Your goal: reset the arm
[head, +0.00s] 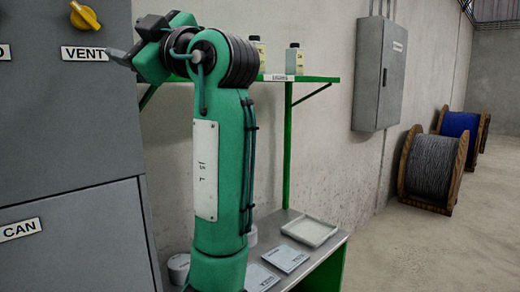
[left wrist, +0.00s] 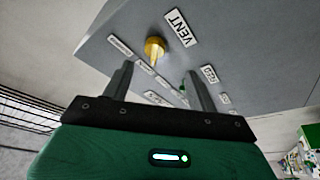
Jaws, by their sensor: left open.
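My left arm (head: 221,150) stands upright in the middle of the head view, green with a white plate. Its left gripper (head: 118,56) is at the upper left, just right of the VENT label (head: 86,54) on the grey cabinet (head: 60,130). In the left wrist view the gripper (left wrist: 160,78) has its two fingers apart with nothing held between them. Beyond them are the brass-yellow knob (left wrist: 155,47) and the VENT label (left wrist: 180,28). The knob (head: 85,15) is at the top left in the head view. My right gripper is out of view.
A green-edged shelf (head: 310,79) with bottles is behind my arm. Below it, a bench holds a shallow tray (head: 309,231) and flat plates. A grey wall box (head: 380,75) hangs farther right. A grey cable spool (head: 430,168) and blue cable spool (head: 458,125) stand beyond open floor.

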